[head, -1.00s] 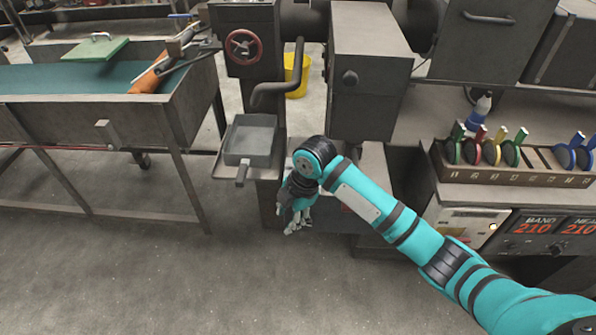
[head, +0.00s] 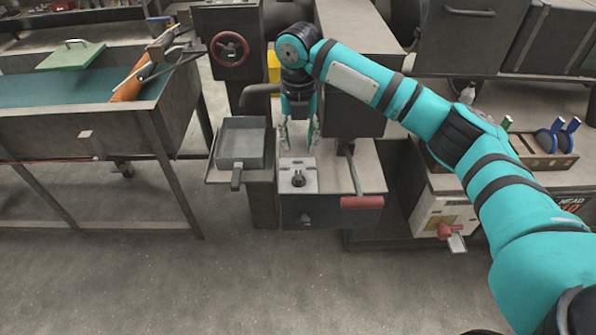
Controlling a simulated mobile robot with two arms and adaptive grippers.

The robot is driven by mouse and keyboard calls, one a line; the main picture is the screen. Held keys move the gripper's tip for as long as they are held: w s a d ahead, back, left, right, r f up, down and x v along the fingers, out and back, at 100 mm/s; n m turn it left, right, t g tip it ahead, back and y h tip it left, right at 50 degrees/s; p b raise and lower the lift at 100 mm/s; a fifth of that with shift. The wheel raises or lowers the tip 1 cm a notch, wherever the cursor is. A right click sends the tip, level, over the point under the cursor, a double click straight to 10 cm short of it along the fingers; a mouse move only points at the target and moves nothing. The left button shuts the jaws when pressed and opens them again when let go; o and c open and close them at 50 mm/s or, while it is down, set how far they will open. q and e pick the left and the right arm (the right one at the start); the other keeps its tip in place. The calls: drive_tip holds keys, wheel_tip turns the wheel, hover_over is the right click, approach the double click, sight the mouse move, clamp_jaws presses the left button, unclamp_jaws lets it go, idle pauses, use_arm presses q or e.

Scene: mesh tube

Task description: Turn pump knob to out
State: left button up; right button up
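A small black knob (head: 298,179) sits on a light grey plate on top of a dark box (head: 330,214), low in the middle of the head view. This looks like the pump knob; I cannot read any marking beside it. A lever with a red grip (head: 362,202) stands to its right on the same box. My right gripper (head: 299,148) points down with its fingers spread, just above and behind the knob in the picture. It appears empty and apart from the knob. My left gripper is not in view.
A grey tray (head: 256,142) with a dark handle stands left of the box. A red handwheel (head: 229,49) is on the machine behind. A long tank (head: 90,125) fills the left. My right arm covers much of the right bench. The front floor is clear.

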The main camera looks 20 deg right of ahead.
sight(299, 176)
wheel_tip(299, 176, down, 12)
drive_tip(key=shift+r+p, duration=0.25)
drive_tip(key=shift+p, duration=0.25)
drive_tip(key=shift+c, duration=0.4)
clamp_jaws()
